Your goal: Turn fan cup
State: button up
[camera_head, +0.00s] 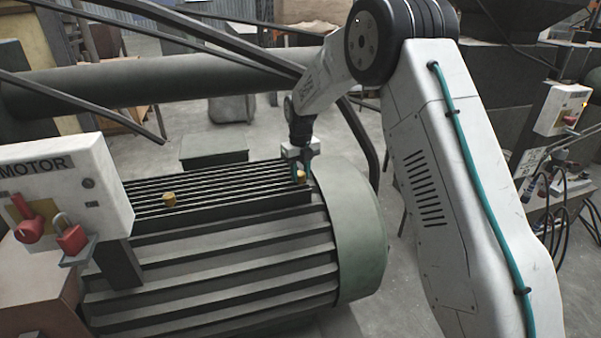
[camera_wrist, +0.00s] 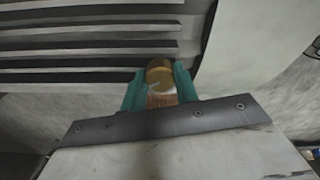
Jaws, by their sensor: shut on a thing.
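The fan cup is a small brass cup (camera_head: 301,176) on the top right of the green motor (camera_head: 362,235), close to the rounded end cover. In the wrist view the brass cup (camera_wrist: 160,75) sits between the two teal fingers. My gripper (camera_head: 303,168) reaches down from above and is shut on this cup; in the wrist view my gripper (camera_wrist: 160,88) has a finger on each side of it. The cup's lower part is partly hidden by the fingers. A second brass cup (camera_head: 169,199) stands further left on the motor's finned top, apart from my gripper.
A white MOTOR box (camera_head: 65,195) with a red switch (camera_head: 30,222) and red padlock (camera_head: 71,235) stands at the left. A large horizontal pipe (camera_head: 170,85) and dark slanting bars run behind the motor. Open floor (camera_head: 240,125) shows behind it.

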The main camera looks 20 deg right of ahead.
aim_at(300, 173)
dwell(0.3)
jog(key=o, duration=1)
jog(key=shift+r, duration=3.95)
